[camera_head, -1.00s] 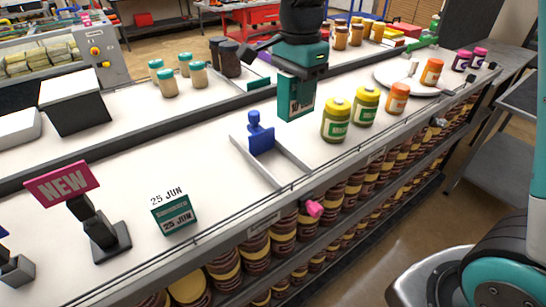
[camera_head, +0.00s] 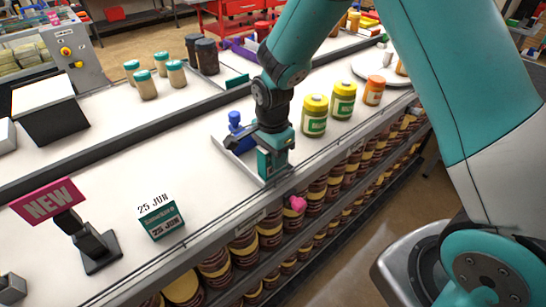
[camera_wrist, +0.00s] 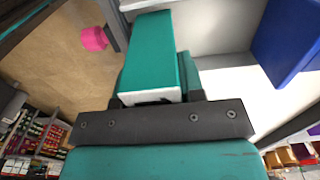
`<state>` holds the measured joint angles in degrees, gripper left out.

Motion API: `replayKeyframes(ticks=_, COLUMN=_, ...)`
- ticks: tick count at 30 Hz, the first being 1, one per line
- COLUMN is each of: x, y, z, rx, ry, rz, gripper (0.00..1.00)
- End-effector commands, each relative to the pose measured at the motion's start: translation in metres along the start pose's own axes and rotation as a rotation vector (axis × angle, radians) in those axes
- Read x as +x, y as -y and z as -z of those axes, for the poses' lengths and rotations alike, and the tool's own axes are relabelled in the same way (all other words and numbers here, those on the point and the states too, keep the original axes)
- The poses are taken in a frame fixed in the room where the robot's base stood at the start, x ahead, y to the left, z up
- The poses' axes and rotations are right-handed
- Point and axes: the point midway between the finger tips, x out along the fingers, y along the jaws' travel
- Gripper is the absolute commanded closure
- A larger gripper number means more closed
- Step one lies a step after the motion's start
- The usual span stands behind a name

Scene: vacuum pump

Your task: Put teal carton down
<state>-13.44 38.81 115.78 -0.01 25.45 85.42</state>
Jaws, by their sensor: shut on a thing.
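The teal carton (camera_head: 266,163) is upright in my gripper (camera_head: 272,150), over the front part of a low grey-railed tray (camera_head: 222,146). It also shows in the wrist view (camera_wrist: 150,55), between the dark jaws. My gripper is shut on it from above. I cannot tell whether its underside touches the tray floor. A blue clamp-like piece (camera_head: 238,138) stands at the tray's back left, partly behind my gripper; it shows at the right in the wrist view (camera_wrist: 290,38).
Yellow-lidded green jars (camera_head: 315,116) and an orange jar (camera_head: 374,91) stand right of the tray. A pink knob (camera_head: 298,204) sits on the counter's front edge.

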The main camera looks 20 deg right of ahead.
Motion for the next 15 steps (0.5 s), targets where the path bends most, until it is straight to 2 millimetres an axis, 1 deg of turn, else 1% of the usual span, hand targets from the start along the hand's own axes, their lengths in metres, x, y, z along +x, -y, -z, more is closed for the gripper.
replayKeyframes(ticks=1, x=0.007, y=-0.001, z=0.0, rx=0.0, ry=0.0, rz=-0.003, gripper=0.87)
replayKeyframes(ticks=4, x=0.016, y=0.0, z=0.0, rx=0.001, ry=0.0, rz=0.0, gripper=0.87)
replayKeyframes(ticks=12, x=0.018, y=0.0, z=0.001, rx=0.001, ry=0.0, rz=0.001, gripper=0.87)
replayKeyframes(ticks=15, x=0.021, y=0.0, z=0.001, rx=0.001, ry=0.0, rz=0.001, gripper=0.87)
